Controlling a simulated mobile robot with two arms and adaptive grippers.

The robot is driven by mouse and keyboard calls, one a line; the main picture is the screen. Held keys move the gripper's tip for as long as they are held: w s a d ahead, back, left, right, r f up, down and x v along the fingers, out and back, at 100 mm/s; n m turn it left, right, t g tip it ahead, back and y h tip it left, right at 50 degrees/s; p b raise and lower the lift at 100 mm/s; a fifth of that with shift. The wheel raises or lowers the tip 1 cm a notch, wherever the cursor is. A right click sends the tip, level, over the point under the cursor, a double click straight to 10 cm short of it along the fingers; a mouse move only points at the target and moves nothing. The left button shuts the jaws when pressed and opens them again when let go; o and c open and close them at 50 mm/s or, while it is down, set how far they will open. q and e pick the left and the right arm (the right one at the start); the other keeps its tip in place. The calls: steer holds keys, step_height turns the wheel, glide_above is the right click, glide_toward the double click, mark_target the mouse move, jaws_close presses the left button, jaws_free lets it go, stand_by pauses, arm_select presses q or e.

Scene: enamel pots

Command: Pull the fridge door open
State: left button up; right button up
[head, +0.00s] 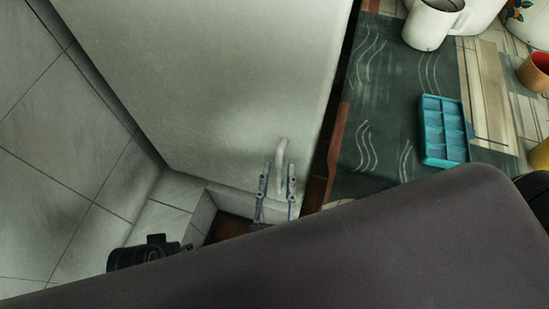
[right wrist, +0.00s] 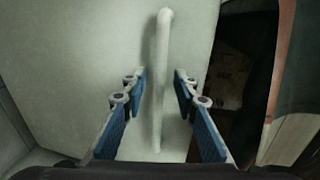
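The fridge door (head: 215,85) is a large pale panel in the head view, and it also fills much of the right wrist view (right wrist: 75,70). Its white bar handle (head: 282,155) is near the door's lower right part; in the right wrist view the handle (right wrist: 160,65) runs up the middle. My right gripper (head: 277,181) is open, with one blue-padded finger on each side of the handle. In the right wrist view the fingers (right wrist: 161,85) show gaps to the handle on both sides. The frames do not clearly show whether the door stands ajar. My left gripper's fingers are not visible.
A counter (head: 330,150) with a dark patterned mat (head: 385,120) lies right of the door. It holds a teal compartment tray (head: 430,160), a white mug (head: 425,25) and an orange cup (head: 535,72). Tiled floor (head: 50,150) lies open at the left. My arm hides the lower area.

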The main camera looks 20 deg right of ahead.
steer(key=shift+w, duration=0.15)
jaws_close()
stand_by(0.4)
